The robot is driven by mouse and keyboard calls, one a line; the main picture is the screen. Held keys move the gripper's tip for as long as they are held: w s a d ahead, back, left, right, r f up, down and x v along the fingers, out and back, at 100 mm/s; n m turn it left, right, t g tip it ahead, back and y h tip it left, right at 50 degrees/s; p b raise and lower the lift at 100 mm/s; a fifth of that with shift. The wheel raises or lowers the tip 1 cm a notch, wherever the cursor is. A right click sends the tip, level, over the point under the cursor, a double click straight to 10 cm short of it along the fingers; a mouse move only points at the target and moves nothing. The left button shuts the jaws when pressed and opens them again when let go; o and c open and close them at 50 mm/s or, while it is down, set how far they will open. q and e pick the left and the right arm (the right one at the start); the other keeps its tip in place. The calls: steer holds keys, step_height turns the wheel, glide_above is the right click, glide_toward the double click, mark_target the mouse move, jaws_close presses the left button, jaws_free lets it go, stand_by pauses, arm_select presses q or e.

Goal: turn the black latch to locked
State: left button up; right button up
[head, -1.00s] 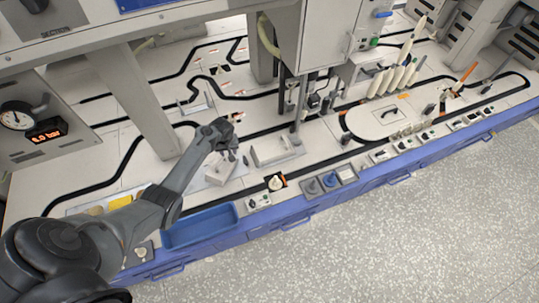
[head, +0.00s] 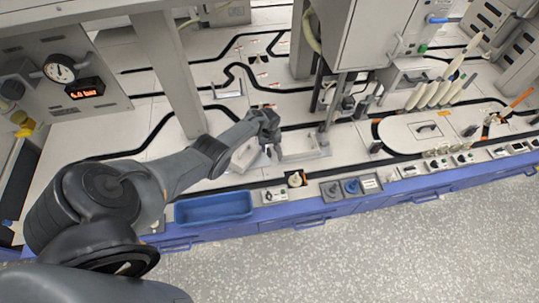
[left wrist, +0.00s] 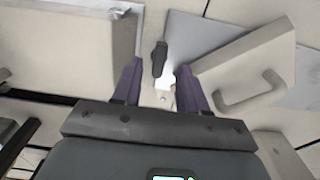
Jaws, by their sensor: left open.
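A small black latch (left wrist: 160,58) shows in the left wrist view, with its long side running roughly up and down the picture. A bright white spot lies just below it. My left gripper (left wrist: 158,84) is open, its two dark purple fingers to either side of and below the latch in the picture; I cannot tell whether they touch it. In the head view my left gripper (head: 274,152) points down between a pale block and a pale bracket, and the latch is hidden or too small to make out. My right gripper is in neither view.
A pale lid with a handle (left wrist: 240,62) lies right of the fingers, and a pale box (left wrist: 70,40) stands left. In the head view, a blue tray (head: 212,208) sits at the front edge, with knobs (head: 352,187) to its right. A grey cabinet (head: 375,35) hangs behind.

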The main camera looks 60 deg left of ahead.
mark_target(269, 152)
arm_select(q)
steer(key=shift+f+b, duration=1.25)
steer(key=shift+f, duration=0.55)
jaws_close()
